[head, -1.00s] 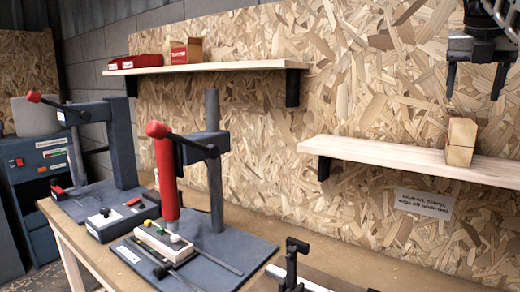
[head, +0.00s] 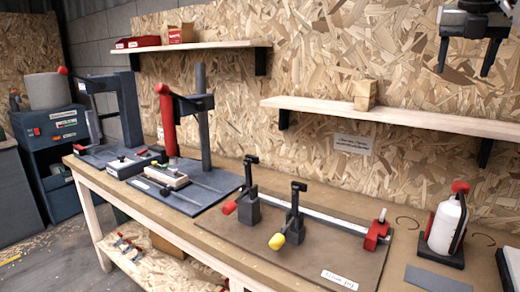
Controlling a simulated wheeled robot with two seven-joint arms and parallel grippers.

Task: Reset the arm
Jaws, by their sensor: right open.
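My right gripper (head: 465,58) hangs at the top right of the head view, fingers pointing down. Its two dark fingers are apart with nothing between them. It is in the air, up and to the right of the wooden block (head: 365,95) on the lower shelf, and appears clear of it. My left gripper is not in view.
A workbench (head: 230,245) holds a red-handled press (head: 166,115), a jig board (head: 290,262) with upright clamps, and a white bottle (head: 444,226) at right. A lower shelf (head: 420,118) and an upper shelf (head: 200,47) stick out from the chipboard wall.

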